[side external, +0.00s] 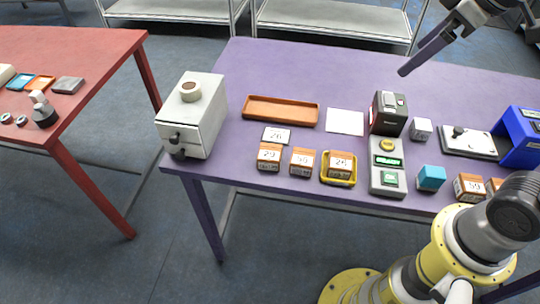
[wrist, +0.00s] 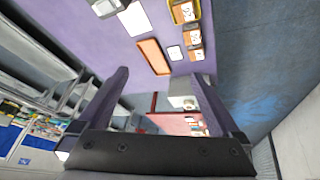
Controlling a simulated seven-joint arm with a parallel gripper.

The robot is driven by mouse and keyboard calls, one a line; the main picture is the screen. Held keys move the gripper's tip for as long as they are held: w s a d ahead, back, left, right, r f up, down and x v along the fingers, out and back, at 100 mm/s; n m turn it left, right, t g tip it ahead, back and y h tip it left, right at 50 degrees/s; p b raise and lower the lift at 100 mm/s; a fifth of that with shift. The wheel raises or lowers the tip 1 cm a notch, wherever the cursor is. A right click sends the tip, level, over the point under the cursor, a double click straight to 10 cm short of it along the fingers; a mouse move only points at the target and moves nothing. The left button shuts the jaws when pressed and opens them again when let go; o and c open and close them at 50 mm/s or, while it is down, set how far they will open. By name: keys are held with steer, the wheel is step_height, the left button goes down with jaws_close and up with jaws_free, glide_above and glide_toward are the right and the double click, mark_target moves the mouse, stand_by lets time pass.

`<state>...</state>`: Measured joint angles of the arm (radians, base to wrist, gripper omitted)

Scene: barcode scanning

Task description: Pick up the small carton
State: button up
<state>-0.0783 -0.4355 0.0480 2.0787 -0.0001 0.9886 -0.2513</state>
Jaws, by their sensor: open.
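Several small brown-and-white cartons with number labels stand on the purple table (side external: 300,75). One carton (side external: 269,158) is at the left of the front row, a second carton (side external: 302,162) is beside it, and a third carton (side external: 340,168) sits in a yellow tray (side external: 326,178). Another carton (side external: 468,187) is at the front right, partly behind my arm. In the wrist view, cartons (wrist: 195,53) show at upper right. My gripper (side external: 425,55) is high over the table's back right, apart from every carton. In the wrist view my gripper (wrist: 160,74) is open and empty.
An orange tray (side external: 281,111), a white box with a drawer (side external: 194,115), a black box (side external: 388,114), a grey device (side external: 388,168), a cyan cube (side external: 431,178) and a blue stand (side external: 520,138) occupy the table. A red table (side external: 90,60) stands left. The back left is clear.

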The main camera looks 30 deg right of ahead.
steer(key=w+a+f+n+g, duration=0.15)
steer(key=w+a, duration=0.35)
steer(key=w, duration=0.5)
steer(key=n+g, duration=0.4)
glide_above(270, 151)
step_height(270, 151, down, 25)
steer(key=shift+s+d+r, duration=0.1)
steer(key=shift+f, duration=3.3)
steer(key=shift+c, duration=0.2)
steer(key=shift+a+r, duration=0.1)
steer(key=shift+a, duration=0.1)
steer(key=c, duration=1.4)
